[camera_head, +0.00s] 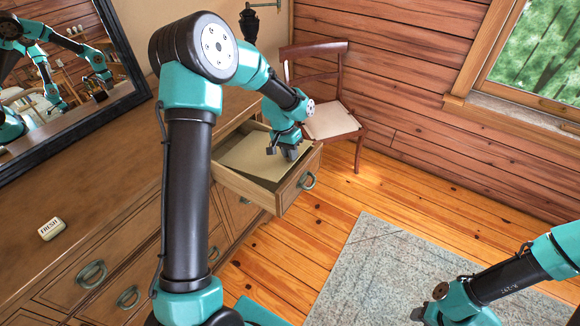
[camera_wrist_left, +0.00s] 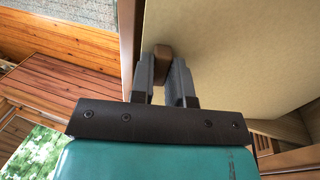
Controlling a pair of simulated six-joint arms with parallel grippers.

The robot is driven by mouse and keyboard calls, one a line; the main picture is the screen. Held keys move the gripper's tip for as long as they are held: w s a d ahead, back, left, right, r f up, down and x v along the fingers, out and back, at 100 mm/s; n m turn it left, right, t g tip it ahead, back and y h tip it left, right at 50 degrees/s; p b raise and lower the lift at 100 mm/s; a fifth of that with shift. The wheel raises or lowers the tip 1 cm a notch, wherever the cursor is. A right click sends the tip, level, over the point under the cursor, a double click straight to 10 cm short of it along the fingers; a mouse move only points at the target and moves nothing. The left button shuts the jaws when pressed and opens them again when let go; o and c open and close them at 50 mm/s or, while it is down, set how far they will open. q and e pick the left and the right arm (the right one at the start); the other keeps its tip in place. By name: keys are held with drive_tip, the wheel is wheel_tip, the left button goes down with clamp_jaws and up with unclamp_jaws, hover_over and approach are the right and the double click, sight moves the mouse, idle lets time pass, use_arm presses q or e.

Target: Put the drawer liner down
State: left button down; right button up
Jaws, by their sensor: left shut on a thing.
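The drawer liner (camera_head: 248,156) is a flat beige sheet inside the open drawer (camera_head: 242,187) in the head view. It looks slightly tilted, with a dark gap along its left side. My left gripper (camera_head: 289,152) is over the drawer's right part. In the left wrist view, my left gripper (camera_wrist_left: 163,78) is shut on a small brown tab at the edge of the liner (camera_wrist_left: 235,60). Whether the liner touches the drawer floor cannot be told. My right gripper (camera_head: 424,314) is at the bottom right, over the rug, and its fingers are hard to make out.
The drawer is pulled out of a wooden dresser (camera_head: 110,215). A small FRESH box (camera_head: 51,229) lies on the dresser top, and a mirror (camera_head: 65,75) stands behind. A chair (camera_head: 330,120) stands just beyond the drawer. A grey rug (camera_head: 385,270) covers the floor at right.

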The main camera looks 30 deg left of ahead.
use_arm(q)
drive_tip(key=shift+a+x, duration=0.25)
drive_tip(key=shift+x, duration=0.8)
drive_tip(key=shift+f, duration=0.15)
drive_tip(key=shift+a+x, duration=0.25)
drive_tip(key=shift+x, duration=0.8)
drive_tip(key=shift+a+x, duration=0.25)
drive_tip(key=shift+x, duration=0.8)
drive_tip(key=shift+f, duration=0.3)
drive_tip(key=c, duration=1.1)
unclamp_jaws()
drive_tip(key=shift+r, duration=0.15)
drive_tip(key=v, duration=1.2)
